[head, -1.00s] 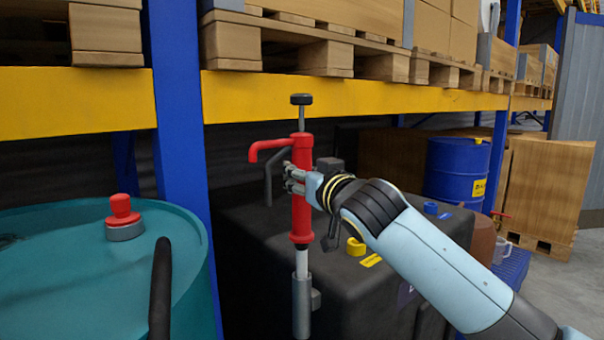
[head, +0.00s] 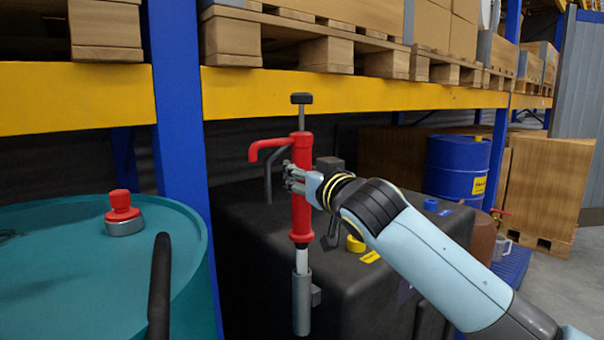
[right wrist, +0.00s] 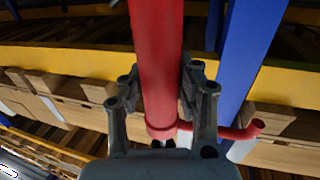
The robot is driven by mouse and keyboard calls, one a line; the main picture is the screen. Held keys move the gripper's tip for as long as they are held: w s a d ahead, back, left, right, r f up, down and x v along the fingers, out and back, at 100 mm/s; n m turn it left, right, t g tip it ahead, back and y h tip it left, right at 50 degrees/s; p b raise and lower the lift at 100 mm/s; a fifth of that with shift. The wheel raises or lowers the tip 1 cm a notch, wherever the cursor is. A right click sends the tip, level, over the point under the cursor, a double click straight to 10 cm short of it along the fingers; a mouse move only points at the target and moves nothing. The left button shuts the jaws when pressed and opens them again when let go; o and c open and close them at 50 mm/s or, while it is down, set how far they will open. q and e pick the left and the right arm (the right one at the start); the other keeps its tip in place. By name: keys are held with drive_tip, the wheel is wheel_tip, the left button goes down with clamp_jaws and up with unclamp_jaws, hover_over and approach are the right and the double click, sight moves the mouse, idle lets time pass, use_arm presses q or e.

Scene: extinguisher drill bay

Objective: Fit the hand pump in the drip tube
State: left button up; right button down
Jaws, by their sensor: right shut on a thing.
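The hand pump (head: 302,215) is red with a black top handle and a side spout pointing left. It stands near upright in the head view, and its red barrel also fills the middle of the right wrist view (right wrist: 157,60). My right gripper (head: 296,180) is shut around the barrel, with one finger on each side in the right wrist view (right wrist: 160,92). The grey drip tube (head: 301,305) stands below the pump. The pump's white lower pipe runs down to its top and appears to enter it; the depth inside is hidden. My left gripper is out of view.
A black tank (head: 365,300) with a yellow cap (head: 355,245) stands behind and right of the tube. A teal drum (head: 60,290) with a red plug (head: 121,205) stands left, beside a blue rack post (head: 180,150). A yellow beam (head: 400,95) crosses above.

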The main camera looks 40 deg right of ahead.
sight(306, 216)
drive_tip(key=shift+f+b, duration=2.8)
drive_tip(key=shift+f, duration=1.3)
idle(2.6)
drive_tip(key=c, duration=0.9)
unclamp_jaws()
drive_tip(key=shift+s, duration=0.15)
